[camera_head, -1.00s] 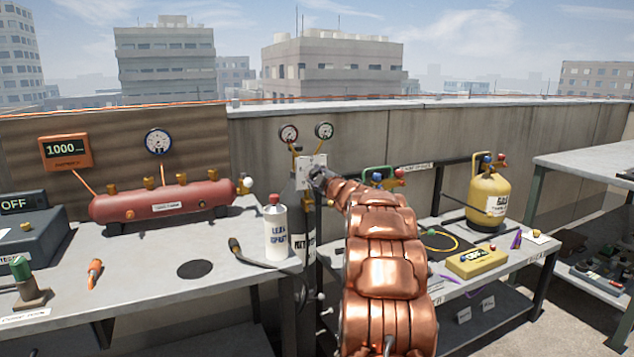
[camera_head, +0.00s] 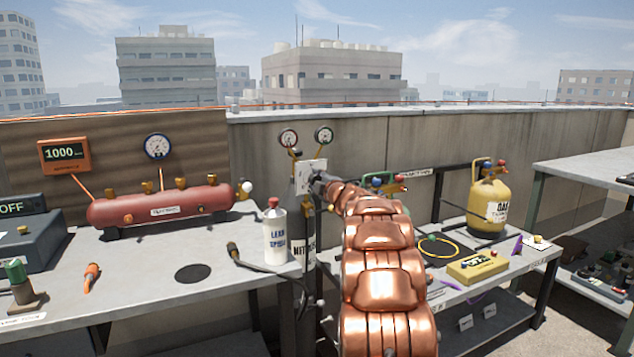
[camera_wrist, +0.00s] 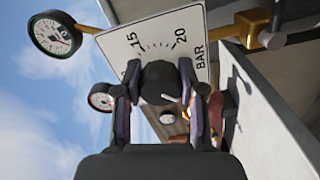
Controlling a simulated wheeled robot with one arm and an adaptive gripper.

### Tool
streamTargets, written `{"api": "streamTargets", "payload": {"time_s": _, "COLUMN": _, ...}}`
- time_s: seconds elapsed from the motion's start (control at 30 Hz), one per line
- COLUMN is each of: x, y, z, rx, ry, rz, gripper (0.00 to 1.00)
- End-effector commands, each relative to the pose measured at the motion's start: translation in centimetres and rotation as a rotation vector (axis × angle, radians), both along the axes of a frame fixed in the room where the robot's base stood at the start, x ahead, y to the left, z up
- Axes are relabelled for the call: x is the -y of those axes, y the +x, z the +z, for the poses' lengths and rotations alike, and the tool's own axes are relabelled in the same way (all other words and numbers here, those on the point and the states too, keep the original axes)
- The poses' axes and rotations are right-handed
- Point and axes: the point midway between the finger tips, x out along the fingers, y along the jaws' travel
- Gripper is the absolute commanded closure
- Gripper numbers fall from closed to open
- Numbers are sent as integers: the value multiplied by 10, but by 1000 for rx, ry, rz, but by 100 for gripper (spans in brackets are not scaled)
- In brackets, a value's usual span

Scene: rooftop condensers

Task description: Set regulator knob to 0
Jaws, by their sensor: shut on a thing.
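The regulator knob (camera_wrist: 160,82) is dark and round, with a short white mark on its lower right face. It sits in front of a white dial plate (camera_wrist: 185,38) marked 15, 20 and BAR, which appears tilted in the wrist view. My gripper (camera_wrist: 155,78) has a finger on each side of the knob and is shut on it. In the head view, the white plate (camera_head: 310,176) stands above the dark cylinder, and my gripper (camera_head: 320,183) reaches it from the right, hiding the knob. The 0 mark is not visible.
Two gauges (camera_head: 288,138) (camera_head: 324,135) rise above the plate. A leak spray bottle (camera_head: 275,232) stands close left on the bench (camera_head: 150,270). A yellow gas cylinder (camera_head: 490,205) and a yellow device (camera_head: 477,266) are on the right bench.

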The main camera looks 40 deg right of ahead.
Motion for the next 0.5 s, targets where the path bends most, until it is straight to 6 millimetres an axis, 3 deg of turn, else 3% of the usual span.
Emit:
{"api": "streamTargets", "payload": {"time_s": 0.03, "x": 1, "y": 0, "z": -2, "rx": -3, "ry": 1, "rz": -1, "gripper": 95}}
{"api": "streamTargets", "payload": {"time_s": 0.07, "x": 1, "y": 0, "z": -2, "rx": -3, "ry": 1, "rz": -1, "gripper": 59}}
{"api": "streamTargets", "payload": {"time_s": 0.1, "x": 1, "y": 0, "z": -2, "rx": -3, "ry": 1, "rz": -1, "gripper": 55}}
{"api": "streamTargets", "payload": {"time_s": 0.3, "x": 0, "y": 0, "z": -1, "rx": -1, "ry": 1, "rz": -1, "gripper": 35}}
{"api": "streamTargets", "payload": {"time_s": 0.5, "x": 0, "y": 0, "z": -1, "rx": -1, "ry": 1, "rz": 0, "gripper": 35}}
